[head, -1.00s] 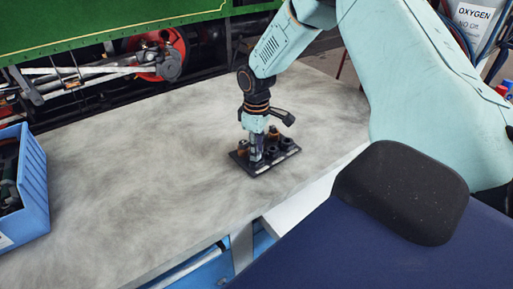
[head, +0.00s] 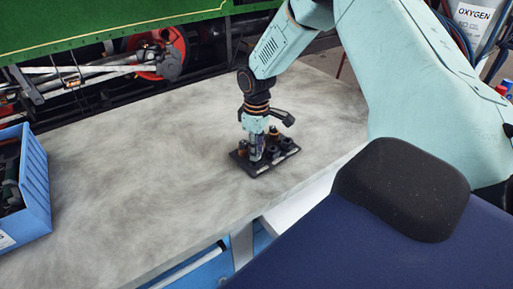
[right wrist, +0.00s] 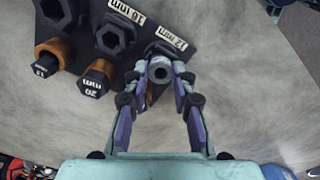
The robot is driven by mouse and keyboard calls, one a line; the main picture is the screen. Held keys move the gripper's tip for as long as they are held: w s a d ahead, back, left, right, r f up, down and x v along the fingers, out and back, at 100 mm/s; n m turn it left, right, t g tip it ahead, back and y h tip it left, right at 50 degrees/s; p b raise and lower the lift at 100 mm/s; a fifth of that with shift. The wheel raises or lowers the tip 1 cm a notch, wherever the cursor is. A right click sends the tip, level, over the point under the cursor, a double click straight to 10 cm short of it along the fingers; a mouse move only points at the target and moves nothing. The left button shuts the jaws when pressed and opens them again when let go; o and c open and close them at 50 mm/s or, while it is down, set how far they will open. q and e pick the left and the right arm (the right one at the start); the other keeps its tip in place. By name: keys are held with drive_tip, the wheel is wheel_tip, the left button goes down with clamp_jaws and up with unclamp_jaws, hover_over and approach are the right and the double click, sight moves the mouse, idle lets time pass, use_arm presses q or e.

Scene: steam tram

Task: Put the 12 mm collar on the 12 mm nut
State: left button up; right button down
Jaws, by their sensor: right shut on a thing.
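The collar is over the corner of the black board (right wrist: 195,25) beside the "12 mm" label (right wrist: 171,37). The 12 mm nut is hidden under the collar and fingers, so I cannot tell whether they touch. My left gripper is not in view.
A black hex piece (right wrist: 113,37) stands by the "16 mm" label. Two orange-and-black pieces, one marked 20 (right wrist: 95,78) and another (right wrist: 50,57), stand beside it. A blue bin (head: 35,185) is at the left of the grey bench (head: 130,150). The bench between is clear.

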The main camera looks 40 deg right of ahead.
drive_tip(key=shift+f, duration=0.1)
idle(0.7)
drive_tip(key=c, duration=1)
unclamp_jaws()
drive_tip(key=shift+o, duration=0.7)
drive_tip(key=shift+p, duration=0.3)
wheel_tip(320, 180, up, 7)
drive_tip(key=p, duration=0.7)
drive_tip(key=shift+s, duration=0.1)
